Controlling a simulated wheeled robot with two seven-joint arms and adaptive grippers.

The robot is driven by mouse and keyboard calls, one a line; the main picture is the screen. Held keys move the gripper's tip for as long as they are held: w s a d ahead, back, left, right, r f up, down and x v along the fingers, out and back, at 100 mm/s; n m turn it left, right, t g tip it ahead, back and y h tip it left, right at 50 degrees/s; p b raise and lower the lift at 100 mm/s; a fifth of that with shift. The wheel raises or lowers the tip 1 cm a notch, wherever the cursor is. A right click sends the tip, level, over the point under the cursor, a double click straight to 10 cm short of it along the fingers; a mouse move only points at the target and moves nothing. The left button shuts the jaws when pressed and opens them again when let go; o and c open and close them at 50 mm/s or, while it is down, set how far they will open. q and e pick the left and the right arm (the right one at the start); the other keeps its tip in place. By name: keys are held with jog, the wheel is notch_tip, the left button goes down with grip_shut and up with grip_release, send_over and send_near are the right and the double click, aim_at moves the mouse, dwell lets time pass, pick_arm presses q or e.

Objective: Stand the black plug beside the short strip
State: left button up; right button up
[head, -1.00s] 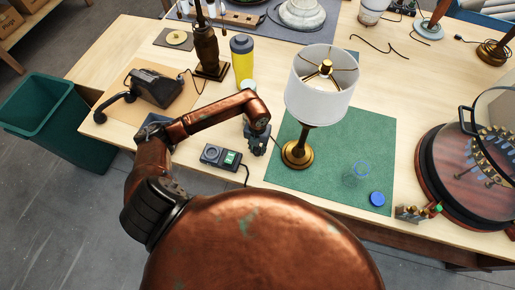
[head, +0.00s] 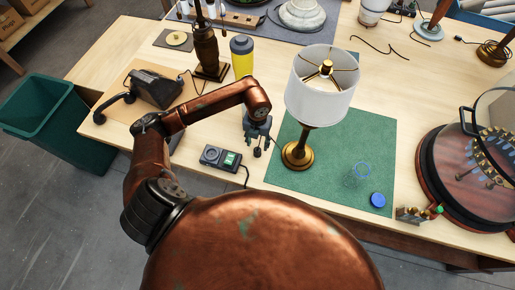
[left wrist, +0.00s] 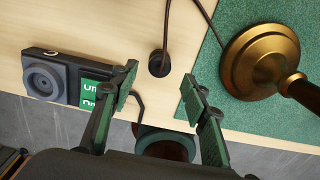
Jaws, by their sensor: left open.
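The black plug (left wrist: 158,62) is a small dark round piece with a brown cord. It appears to stand upright on the bare wood between a grey device and the green mat; it also shows in the head view (head: 257,153). I cannot tell whether this is the short strip. My left gripper (head: 257,136) is open above the plug, its fingers apart and empty in the left wrist view (left wrist: 158,88). My right gripper is out of view.
A brass lamp (head: 298,155) with a white shade stands on the green mat (head: 335,172), close right of my left gripper. A yellow bottle (head: 242,58) stands behind. A black telephone (head: 155,88) is at left. A blue disc (head: 378,199) lies on the mat.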

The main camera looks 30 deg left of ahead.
aim_at(257, 149)
pick_arm(q)
notch_tip(257, 149, up, 6)
dwell(1.6)
